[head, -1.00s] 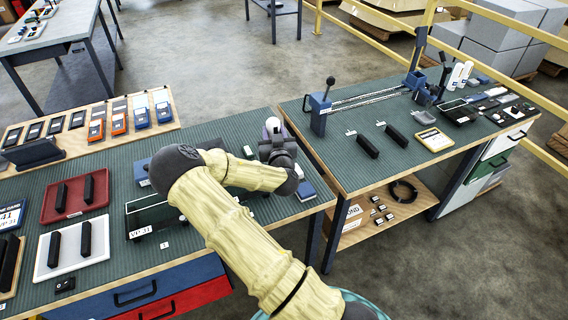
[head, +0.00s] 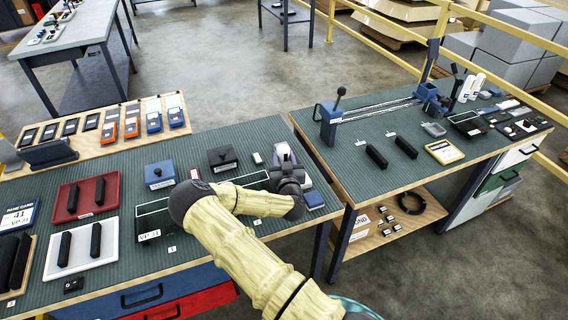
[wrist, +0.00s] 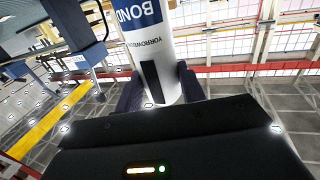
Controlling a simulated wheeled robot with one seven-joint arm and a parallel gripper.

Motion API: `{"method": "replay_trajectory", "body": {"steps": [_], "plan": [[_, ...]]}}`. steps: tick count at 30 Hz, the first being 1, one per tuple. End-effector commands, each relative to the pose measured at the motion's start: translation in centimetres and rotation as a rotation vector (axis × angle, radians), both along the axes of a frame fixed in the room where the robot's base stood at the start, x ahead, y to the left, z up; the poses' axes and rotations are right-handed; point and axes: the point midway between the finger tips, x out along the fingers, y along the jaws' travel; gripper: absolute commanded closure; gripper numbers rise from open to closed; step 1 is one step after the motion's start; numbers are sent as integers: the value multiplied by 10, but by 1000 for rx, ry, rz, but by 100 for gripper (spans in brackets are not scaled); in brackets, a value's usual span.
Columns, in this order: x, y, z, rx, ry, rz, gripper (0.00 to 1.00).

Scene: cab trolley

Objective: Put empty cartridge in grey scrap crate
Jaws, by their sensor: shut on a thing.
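My gripper (head: 287,170) is shut on the cartridge (head: 283,152), at the right end of the left bench. In the wrist view the cartridge (wrist: 152,40) is a white cylinder with a blue "BOND" label, between the two dark fingers (wrist: 160,92). Its lower end is hidden behind the gripper body. I cannot tell whether it touches the bench. I cannot surely pick out a grey scrap crate. A small grey tray (head: 433,129) and an open dark box (head: 468,124) sit on the right bench.
The left bench (head: 130,165) holds a red tray (head: 110,190), a white tray (head: 82,262), an open dark bin (head: 150,237) and lidded blue and dark boxes. The right bench (head: 365,185) has a lever press (head: 330,120) and two white cylinders. A narrow gap separates the benches.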

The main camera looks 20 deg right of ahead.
Motion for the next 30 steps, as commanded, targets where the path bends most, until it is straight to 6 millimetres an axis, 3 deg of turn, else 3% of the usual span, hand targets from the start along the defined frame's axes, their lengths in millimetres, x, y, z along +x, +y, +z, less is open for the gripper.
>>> {"method": "replay_trajectory", "body": {"steps": [5,17,18,21,30], "plan": [[0,0,-20,-1,-1,1,94],[0,0,-25,1,-2,0,94],[0,0,-26,1,0,0,57],[0,0,-25,0,0,0,39],[0,0,-24,0,0,0,39]]}}
